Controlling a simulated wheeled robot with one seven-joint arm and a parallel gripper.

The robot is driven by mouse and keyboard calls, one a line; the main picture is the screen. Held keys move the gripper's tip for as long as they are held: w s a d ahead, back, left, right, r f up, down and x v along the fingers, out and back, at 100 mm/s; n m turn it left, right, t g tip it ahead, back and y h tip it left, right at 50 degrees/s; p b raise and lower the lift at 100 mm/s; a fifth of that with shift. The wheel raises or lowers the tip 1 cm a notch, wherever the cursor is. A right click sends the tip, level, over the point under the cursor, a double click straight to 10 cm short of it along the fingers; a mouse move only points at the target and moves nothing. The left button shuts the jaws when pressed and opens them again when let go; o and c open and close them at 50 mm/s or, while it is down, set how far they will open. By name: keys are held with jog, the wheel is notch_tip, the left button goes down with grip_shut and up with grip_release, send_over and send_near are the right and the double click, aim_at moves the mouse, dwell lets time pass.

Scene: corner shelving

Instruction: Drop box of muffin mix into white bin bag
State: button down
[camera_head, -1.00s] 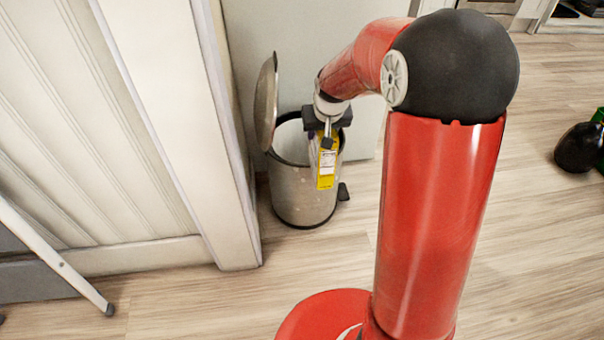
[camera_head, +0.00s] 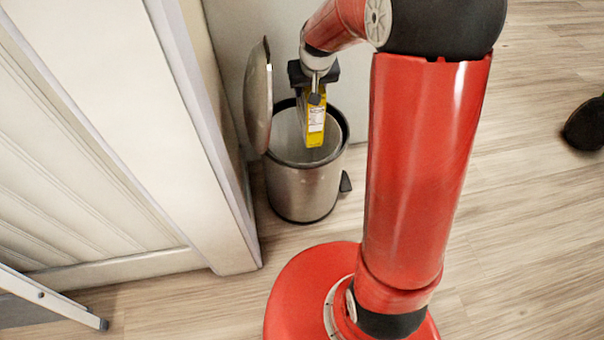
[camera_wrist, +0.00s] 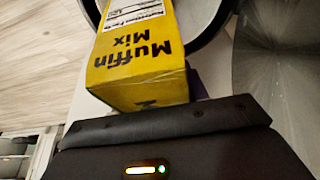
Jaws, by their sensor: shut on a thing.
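The yellow box of muffin mix (camera_head: 311,122) hangs upright from my gripper (camera_head: 313,88), which is shut on it. In the head view it overlaps the mouth of the metal pedal bin (camera_head: 295,192), whose lid (camera_head: 259,97) stands open at the left. A whitish-grey lining (camera_head: 288,130) shows inside the bin. In the wrist view the box (camera_wrist: 138,60) shows its "Muffin Mix" lettering, with the bin's dark rim (camera_wrist: 212,25) beyond it. The fingertips are hidden in the wrist view.
A white panelled cabinet (camera_head: 110,130) stands close to the left of the bin. A grey wall is behind it. A dark object (camera_head: 585,125) lies on the floor at the far right.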

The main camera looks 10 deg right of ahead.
notch_tip(320, 180, down, 5)
jog(key=b, duration=0.3)
jog(key=shift+r, duration=0.1)
jog(key=c, duration=0.7)
grip_release()
jog(key=shift+p+v, duration=0.55)
jog(key=shift+v, duration=3.3)
